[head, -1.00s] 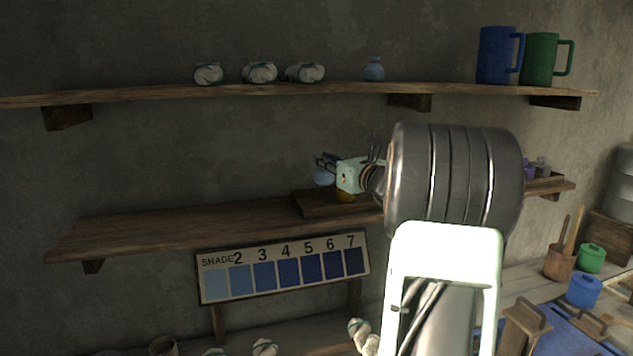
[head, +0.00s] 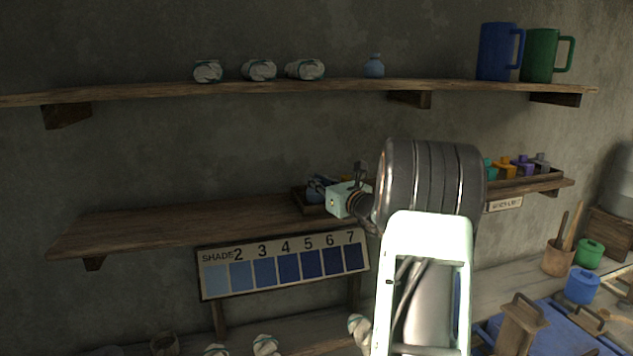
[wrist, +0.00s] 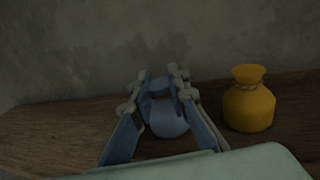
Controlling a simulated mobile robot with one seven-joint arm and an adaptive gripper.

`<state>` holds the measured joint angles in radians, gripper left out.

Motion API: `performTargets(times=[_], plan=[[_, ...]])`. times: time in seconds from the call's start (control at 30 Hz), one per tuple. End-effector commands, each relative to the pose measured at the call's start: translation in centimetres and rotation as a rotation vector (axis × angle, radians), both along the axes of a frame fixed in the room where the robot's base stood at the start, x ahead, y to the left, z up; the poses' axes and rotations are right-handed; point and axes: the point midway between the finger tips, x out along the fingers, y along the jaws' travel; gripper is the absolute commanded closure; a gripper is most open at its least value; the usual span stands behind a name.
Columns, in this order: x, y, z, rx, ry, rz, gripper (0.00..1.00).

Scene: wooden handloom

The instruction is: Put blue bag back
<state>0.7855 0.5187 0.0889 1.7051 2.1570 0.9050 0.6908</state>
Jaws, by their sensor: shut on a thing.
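The blue bag (wrist: 168,120) is between the fingers of my gripper (wrist: 163,82) in the wrist view, with its rounded body showing below them. In the head view my gripper (head: 318,186) is at the left end of the tray (head: 304,204) on the middle shelf, and the bag is mostly hidden by the fingers. A yellow bag (wrist: 249,100) with a tied neck stands upright just right of the blue bag in the wrist view. I cannot tell whether the blue bag touches the wood below.
Teal, orange (head: 504,168), purple (head: 522,166) and grey bags stand in the tray's right part. My arm hides its middle. The middle shelf (head: 170,226) is bare to the left. The upper shelf (head: 200,92) holds white bundles, a small blue container (head: 373,67) and two mugs.

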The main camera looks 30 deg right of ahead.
Motion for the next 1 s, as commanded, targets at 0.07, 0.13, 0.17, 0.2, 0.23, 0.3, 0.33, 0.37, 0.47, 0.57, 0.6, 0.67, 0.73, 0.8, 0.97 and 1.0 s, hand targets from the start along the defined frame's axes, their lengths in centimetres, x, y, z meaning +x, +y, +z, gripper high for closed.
performTargets(times=[0.07, 0.13, 0.17, 0.2, 0.23, 0.3, 0.33, 0.37, 0.47, 0.57, 0.6, 0.67, 0.73, 0.8, 0.97, 1.0], plan=[[0.0, 0.0, -0.2, 0.000, 0.000, 0.000, 0.83], [0.0, 0.0, -0.1, 0.000, 0.000, 0.000, 0.75], [0.0, 0.0, -0.1, 0.000, 0.000, 0.000, 0.72], [0.0, 0.0, -0.1, 0.000, 0.000, 0.000, 0.68], [0.0, 0.0, -0.1, 0.000, 0.000, 0.000, 0.68], [0.0, 0.0, -0.1, 0.000, 0.000, 0.000, 0.68], [0.0, 0.0, -0.1, 0.000, 0.000, 0.000, 0.68], [0.0, 0.0, -0.1, 0.000, 0.000, 0.000, 0.68], [0.0, 0.0, -0.1, 0.000, 0.000, 0.000, 0.68], [0.0, 0.0, 0.2, 0.000, 0.000, 0.000, 0.68], [-0.2, 0.0, 0.2, 0.000, 0.000, -0.001, 0.68], [-1.1, -0.1, -0.1, 0.000, 0.001, -0.002, 0.68], [-2.4, -0.1, -0.1, -0.001, 0.001, -0.002, 0.68], [-3.9, -0.2, -0.1, -0.002, 0.000, -0.004, 0.68], [-7.5, -0.2, -0.1, -0.001, 0.000, -0.004, 0.68], [-8.3, -0.1, 0.0, -0.002, -0.001, -0.003, 0.68]])
